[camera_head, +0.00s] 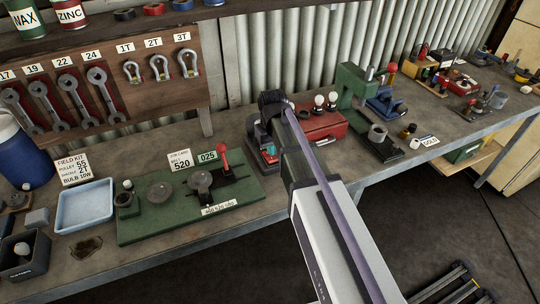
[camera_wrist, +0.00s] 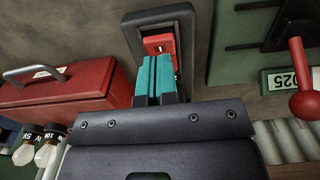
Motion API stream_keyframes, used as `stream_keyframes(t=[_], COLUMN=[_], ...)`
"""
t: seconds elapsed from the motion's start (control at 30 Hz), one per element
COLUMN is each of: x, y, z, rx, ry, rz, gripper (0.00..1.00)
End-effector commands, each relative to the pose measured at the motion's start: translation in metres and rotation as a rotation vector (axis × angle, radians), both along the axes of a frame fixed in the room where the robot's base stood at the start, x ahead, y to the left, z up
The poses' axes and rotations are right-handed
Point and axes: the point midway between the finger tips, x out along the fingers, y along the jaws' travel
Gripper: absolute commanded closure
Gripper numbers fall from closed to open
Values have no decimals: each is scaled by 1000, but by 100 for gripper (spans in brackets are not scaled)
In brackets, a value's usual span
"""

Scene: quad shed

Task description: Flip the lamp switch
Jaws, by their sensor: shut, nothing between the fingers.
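The lamp switch is a red rocker (camera_wrist: 160,44) set in a dark rectangular housing (camera_wrist: 184,22) in the wrist view. My gripper (camera_wrist: 155,62) has teal fingers pressed together with nothing between them. Its fingertips are at the lower edge of the red rocker and overlap it in the picture; whether they touch it I cannot tell. In the head view my gripper (camera_head: 270,153) is low over the bench at the switch housing (camera_head: 264,166), and the arm hides most of the switch.
A red toolbox (camera_head: 325,128) with bulbs stands close on the right in the head view. A green board (camera_head: 150,226) with a red-knobbed lever (camera_head: 223,158) lies on the left. A green press (camera_head: 352,85) stands further right. Corrugated wall is behind.

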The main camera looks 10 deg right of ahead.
Motion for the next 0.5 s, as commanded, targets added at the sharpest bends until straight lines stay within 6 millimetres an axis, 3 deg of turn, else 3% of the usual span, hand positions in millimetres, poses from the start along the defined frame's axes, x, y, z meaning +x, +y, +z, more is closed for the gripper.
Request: stream_keyframes(t=[0.5], x=[0], y=[0], z=[-3], rx=[0], ry=[0], rz=[0], gripper=[100])
